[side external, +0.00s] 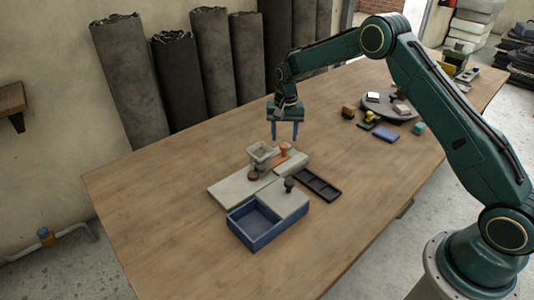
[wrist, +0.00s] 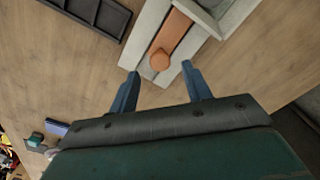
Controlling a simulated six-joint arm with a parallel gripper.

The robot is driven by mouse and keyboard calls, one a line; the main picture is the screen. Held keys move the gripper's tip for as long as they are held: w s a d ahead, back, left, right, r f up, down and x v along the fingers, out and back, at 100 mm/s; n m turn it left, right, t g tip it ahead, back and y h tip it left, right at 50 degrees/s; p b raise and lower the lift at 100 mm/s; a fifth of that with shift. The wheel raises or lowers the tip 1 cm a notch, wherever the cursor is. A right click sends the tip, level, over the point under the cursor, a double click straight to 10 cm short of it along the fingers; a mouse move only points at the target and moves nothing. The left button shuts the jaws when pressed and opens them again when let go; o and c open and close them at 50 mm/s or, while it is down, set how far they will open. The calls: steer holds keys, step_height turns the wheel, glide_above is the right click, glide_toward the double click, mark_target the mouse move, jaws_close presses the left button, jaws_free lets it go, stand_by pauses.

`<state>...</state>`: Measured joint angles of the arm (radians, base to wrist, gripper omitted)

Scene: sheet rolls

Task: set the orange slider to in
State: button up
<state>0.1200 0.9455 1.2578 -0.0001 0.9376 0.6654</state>
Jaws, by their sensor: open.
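The orange slider (side external: 284,150) is a strip with a round knob, set in a grey block beside a small grey open box (side external: 262,154). In the wrist view the orange slider (wrist: 172,41) runs along a channel in the grey block (wrist: 148,29), its knob at the end nearest my gripper. My gripper (side external: 285,142) is above the table near the slider, fingers pointing down. In the wrist view its two blue fingers (wrist: 160,80) are apart with nothing between them, and the knob lies ahead of the gap, apart from the fingers.
A blue open-topped box (side external: 252,236), a grey panel with dark knobs (side external: 228,192) and a black divided tray (side external: 318,185) stand close by. A round grey stand (side external: 392,106) with small blocks is at the right. The table's left and front (side external: 150,200) are clear.

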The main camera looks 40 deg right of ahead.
mark_target(284, 145)
step_height(284, 145, up, 10)
steer(key=shift+r, duration=0.25)
stand_by(0.6)
steer(key=s+d+n+t+y, duration=0.1)
steer(key=n, duration=0.5)
steer(key=s+d+n+t+y, duration=0.1)
steer(key=s+n, duration=0.1)
steer(key=n, duration=0.4)
steer(key=s+d+f+n+t+y, duration=0.1)
steer(key=d+n, duration=0.1)
steer(key=n, duration=0.4)
steer(key=shift+s+d, duration=0.1)
steer(key=shift+s, duration=0.05)
steer(key=shift+f, duration=0.1)
steer(key=x, duration=1.3)
steer(key=shift+f, duration=0.2)
